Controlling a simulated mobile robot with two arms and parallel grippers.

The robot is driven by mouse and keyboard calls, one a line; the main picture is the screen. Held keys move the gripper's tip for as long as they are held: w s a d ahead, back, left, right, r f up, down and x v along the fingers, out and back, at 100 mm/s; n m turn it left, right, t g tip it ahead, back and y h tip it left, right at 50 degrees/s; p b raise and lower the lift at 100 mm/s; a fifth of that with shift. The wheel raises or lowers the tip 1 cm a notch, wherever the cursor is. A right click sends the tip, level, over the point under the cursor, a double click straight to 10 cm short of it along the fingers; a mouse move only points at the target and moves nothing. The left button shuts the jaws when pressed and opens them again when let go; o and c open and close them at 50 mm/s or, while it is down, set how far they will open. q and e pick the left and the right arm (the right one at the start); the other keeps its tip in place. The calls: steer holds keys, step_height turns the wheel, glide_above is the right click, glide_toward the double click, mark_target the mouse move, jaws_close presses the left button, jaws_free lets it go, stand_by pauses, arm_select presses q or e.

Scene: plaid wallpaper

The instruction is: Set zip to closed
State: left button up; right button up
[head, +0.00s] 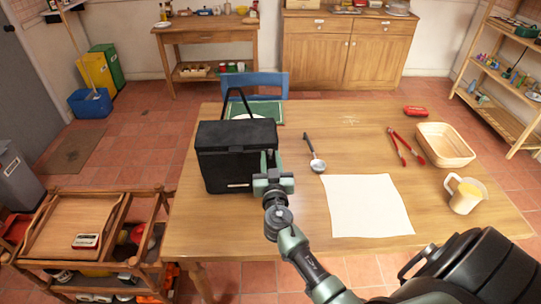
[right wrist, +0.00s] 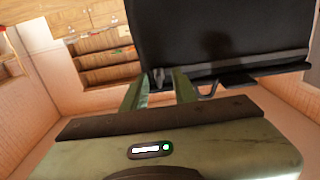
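A black box-shaped bag (head: 222,172) stands upright on the left part of the wooden table. Its flat lid (head: 235,134) lies over the top, and a thin strap stands up behind it. The zip is too dark and small to read in the head view. My right gripper (head: 270,163) is at the bag's right front corner, fingers pointing away from me. In the right wrist view the bag's dark side (right wrist: 220,35) and a ledge-like edge fill the upper right. The fingers (right wrist: 160,82) are apart, with a small grey part showing between them. My left gripper is out of view.
A blue chair (head: 257,85) stands behind. A wooden cart (head: 75,225) is at left.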

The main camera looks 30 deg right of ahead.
steer(key=shift+w+d, duration=0.15)
steer(key=shift+c, duration=0.3)
jaws_close()
stand_by(1.1)
